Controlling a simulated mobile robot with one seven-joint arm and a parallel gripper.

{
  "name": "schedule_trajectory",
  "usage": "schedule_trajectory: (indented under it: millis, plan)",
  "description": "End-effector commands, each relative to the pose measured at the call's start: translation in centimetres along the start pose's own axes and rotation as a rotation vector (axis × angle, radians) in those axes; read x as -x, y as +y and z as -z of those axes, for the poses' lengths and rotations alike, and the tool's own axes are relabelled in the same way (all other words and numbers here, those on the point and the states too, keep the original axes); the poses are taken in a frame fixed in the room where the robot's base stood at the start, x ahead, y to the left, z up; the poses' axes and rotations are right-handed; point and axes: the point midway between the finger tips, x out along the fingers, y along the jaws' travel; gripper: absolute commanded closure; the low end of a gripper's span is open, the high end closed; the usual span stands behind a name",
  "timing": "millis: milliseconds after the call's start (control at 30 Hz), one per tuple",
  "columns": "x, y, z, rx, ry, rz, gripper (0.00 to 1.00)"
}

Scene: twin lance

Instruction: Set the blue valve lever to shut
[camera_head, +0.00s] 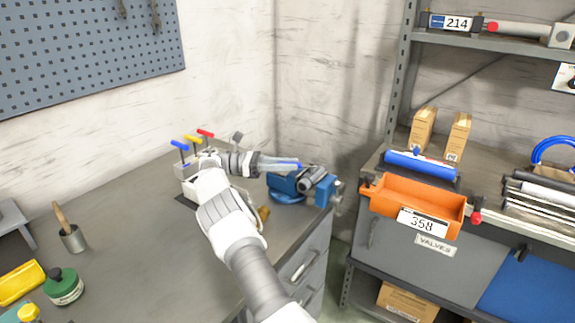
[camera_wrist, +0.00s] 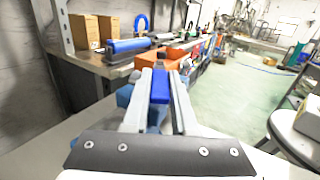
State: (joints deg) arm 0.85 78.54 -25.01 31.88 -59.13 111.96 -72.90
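A blue lever (camera_head: 283,164) reaches from the pipe fitting (camera_head: 313,178) at the blue vise (camera_head: 288,188) toward my gripper (camera_head: 278,163). In the wrist view, the blue lever (camera_wrist: 160,86) lies lengthwise between the two pale fingers of my gripper (camera_wrist: 161,82). The fingers flank it closely, but I cannot tell whether both touch it. The fitting's body is mostly hidden behind the fingers in the wrist view. A separate valve block (camera_head: 190,183) at the bench's back carries blue, yellow and red T-handles (camera_head: 192,139), partly behind my arm.
My arm crosses the grey bench (camera_head: 135,235). An orange bin (camera_head: 418,196) and blue roll (camera_head: 421,165) are on the shelf to the right.

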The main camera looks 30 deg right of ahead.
Motion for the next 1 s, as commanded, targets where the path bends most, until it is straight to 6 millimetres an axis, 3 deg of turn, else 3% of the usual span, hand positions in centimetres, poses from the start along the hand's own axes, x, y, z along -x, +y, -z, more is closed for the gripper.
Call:
schedule_trajectory:
  millis: [33,133,167,467,633,767,1000]
  plan:
    - [-0.1,0.0,-0.2,-0.003,-0.001,0.001,0.65]
    - [-0.1,0.0,-0.1,-0.002,0.0,0.0,0.47]
    - [0.0,0.0,-0.1,-0.002,0.0,0.0,0.45]
    - [0.0,0.0,-0.2,0.0,0.001,0.0,0.45]
    - [-0.1,0.0,-2.0,-0.003,0.002,0.0,0.45]
    - [-0.2,-0.1,-4.9,-0.005,0.002,0.0,0.45]
    - [-2.0,-0.8,-5.4,0.0,0.001,0.001,0.45]
